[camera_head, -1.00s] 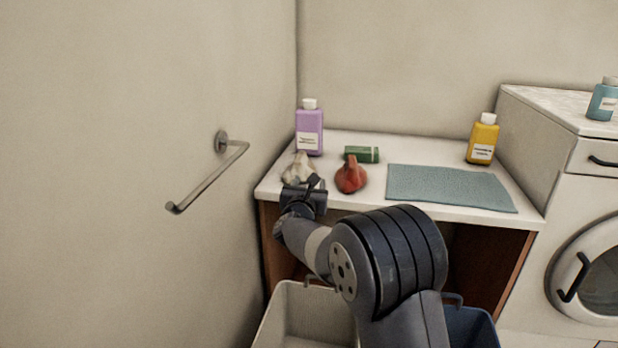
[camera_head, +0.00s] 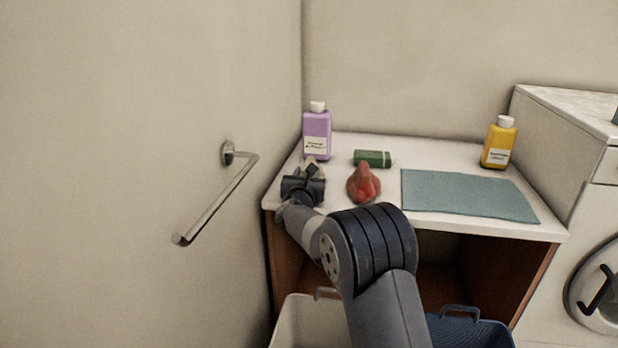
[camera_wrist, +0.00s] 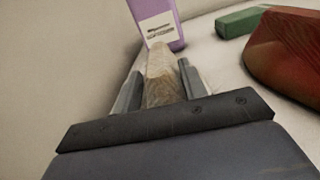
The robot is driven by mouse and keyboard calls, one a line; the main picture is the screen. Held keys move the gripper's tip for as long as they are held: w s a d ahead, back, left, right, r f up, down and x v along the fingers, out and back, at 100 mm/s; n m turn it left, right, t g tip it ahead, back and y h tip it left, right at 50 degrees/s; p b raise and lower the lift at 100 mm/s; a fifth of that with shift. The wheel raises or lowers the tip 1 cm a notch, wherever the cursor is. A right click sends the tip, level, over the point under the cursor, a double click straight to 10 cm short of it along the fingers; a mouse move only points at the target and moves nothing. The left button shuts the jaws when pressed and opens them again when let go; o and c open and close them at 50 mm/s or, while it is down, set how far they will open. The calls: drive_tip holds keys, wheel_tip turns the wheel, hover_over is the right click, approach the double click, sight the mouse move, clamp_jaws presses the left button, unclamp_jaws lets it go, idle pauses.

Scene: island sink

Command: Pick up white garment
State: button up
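The white garment, a crumpled off-white cloth, is mostly hidden behind my gripper in the head view, with a bit of it (camera_head: 320,167) showing. It stands on the white counter (camera_head: 395,147) near its left end. In the wrist view the garment (camera_wrist: 160,88) lies between the two fingers of my gripper (camera_wrist: 160,68). The fingers are apart, with small gaps beside the cloth near the tips, so my gripper (camera_head: 311,171) looks open around it. Contact farther back cannot be told.
A purple bottle (camera_head: 317,136) stands just behind the garment. A red cloth (camera_head: 364,184) and a green item (camera_head: 372,159) lie to the right. Farther right are a teal mat (camera_head: 468,195) and a yellow bottle (camera_head: 499,143). A wall rail (camera_head: 215,202) juts out at left.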

drive_tip(key=c, duration=0.8)
drive_tip(key=shift+r, duration=0.1)
